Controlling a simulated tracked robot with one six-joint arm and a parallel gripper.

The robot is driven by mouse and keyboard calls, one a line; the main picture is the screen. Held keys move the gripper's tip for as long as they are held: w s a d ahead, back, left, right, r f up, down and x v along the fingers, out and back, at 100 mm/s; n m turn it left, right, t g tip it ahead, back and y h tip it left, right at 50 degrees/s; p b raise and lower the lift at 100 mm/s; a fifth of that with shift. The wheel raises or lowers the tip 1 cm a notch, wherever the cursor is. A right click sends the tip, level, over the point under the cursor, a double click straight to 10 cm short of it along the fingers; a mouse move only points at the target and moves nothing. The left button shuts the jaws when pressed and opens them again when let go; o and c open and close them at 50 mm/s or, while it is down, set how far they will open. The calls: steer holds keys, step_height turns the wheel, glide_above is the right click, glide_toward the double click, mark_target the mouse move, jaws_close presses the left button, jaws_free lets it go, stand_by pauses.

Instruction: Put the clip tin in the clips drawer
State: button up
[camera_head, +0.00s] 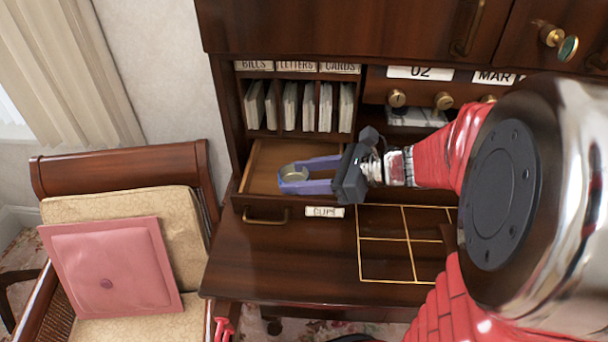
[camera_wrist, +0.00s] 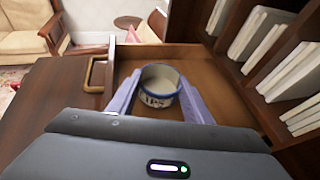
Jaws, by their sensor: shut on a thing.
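The clip tin (camera_wrist: 160,86) is a small round open tin with a pale label and a blue band; lettering ending in "IPS" shows in the wrist view. In the head view the tin (camera_head: 293,175) is between my finger tips. My gripper (camera_head: 296,182) is shut on it, one purple finger on each side. The clips drawer (camera_head: 262,196) is pulled open under the pigeonholes, with a brass handle and a "CLIPS" label on its front. The tin is over or inside the open drawer; I cannot tell whether it touches the drawer floor.
Pigeonholes (camera_head: 290,132) with upright envelopes stand just behind the drawer. A gold-lined grid (camera_head: 405,240) marks the desk top right of the drawer. A chair with a pink cushion (camera_head: 108,268) stands at left. The drawer has bare floor around the tin.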

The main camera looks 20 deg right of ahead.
steer(key=shift+s+f, duration=0.1)
steer(key=shift+f, duration=0.75)
steer(key=shift+s+f, duration=0.1)
steer(key=shift+f, duration=0.25)
stand_by(0.3)
steer(key=o, duration=1)
steer(key=shift+o, duration=0.5)
steer(key=shift+s+d+r, duration=0.1)
steer(key=shift+d+r, duration=0.1)
steer(key=shift+d, duration=0.1)
steer(key=r+v, duration=0.1)
steer(key=v, duration=1.2)
steer(key=shift+r, duration=0.2)
